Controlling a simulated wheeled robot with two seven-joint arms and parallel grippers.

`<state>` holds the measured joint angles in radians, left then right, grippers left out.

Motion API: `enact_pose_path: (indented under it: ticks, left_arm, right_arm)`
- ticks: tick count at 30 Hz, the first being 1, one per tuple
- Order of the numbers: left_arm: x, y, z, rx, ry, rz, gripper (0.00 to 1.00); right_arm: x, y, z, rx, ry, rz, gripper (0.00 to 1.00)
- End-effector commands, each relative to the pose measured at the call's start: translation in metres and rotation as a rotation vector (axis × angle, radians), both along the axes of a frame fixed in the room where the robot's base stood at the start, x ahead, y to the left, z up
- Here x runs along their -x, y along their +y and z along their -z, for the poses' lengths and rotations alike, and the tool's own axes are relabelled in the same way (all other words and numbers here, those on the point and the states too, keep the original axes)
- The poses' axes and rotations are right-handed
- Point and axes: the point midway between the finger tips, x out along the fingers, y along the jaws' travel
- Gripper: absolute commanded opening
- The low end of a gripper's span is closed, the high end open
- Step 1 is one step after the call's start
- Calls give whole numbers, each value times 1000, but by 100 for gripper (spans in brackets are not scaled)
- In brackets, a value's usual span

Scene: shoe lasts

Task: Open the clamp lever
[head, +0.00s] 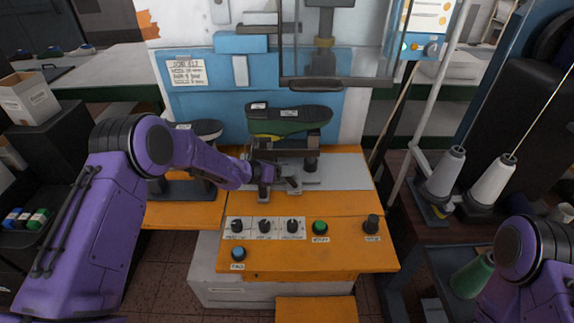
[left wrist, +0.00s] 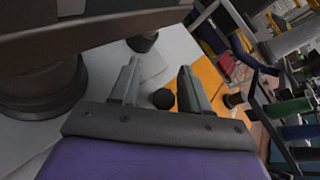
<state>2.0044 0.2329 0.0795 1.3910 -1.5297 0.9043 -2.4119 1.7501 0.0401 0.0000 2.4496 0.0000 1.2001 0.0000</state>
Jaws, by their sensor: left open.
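My left gripper (head: 292,181) is open at the front of the clamping fixture (head: 335,178), below the green shoe last (head: 290,120). In the left wrist view its two grey fingers (left wrist: 159,78) stand apart. A round black knob (left wrist: 163,98) shows between them, with a gap on each side. It looks like the end of the clamp lever, but the lever's arm is mostly hidden, so I cannot tell its angle. In the head view the gripper covers this spot. My right gripper is out of view; only part of the right arm shows at the lower right.
The orange machine table has a front panel with several black knobs (head: 292,226), a green button (head: 320,228) and a blue button (head: 238,254). A press head (head: 322,84) hangs above the last. Another last (head: 207,130) stands at left. Thread cones (head: 493,180) stand at right.

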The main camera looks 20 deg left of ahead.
Motion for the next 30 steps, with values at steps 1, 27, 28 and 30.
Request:
enact_pose_path:
  ticks: [1, 27, 28, 30]
  left_arm:
    - [-2, -2, 1, 1, 0, -1, 46]
    - [-4, -9, 2, -68, 20, 6, 0]
    - [-4, -10, 2, -83, 24, 6, 0]
    - [-5, -12, 1, -114, 34, 6, 0]
  right_arm:
    - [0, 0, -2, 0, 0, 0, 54]
    - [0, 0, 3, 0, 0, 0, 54]
    - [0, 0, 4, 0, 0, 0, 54]
    - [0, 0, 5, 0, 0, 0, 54]
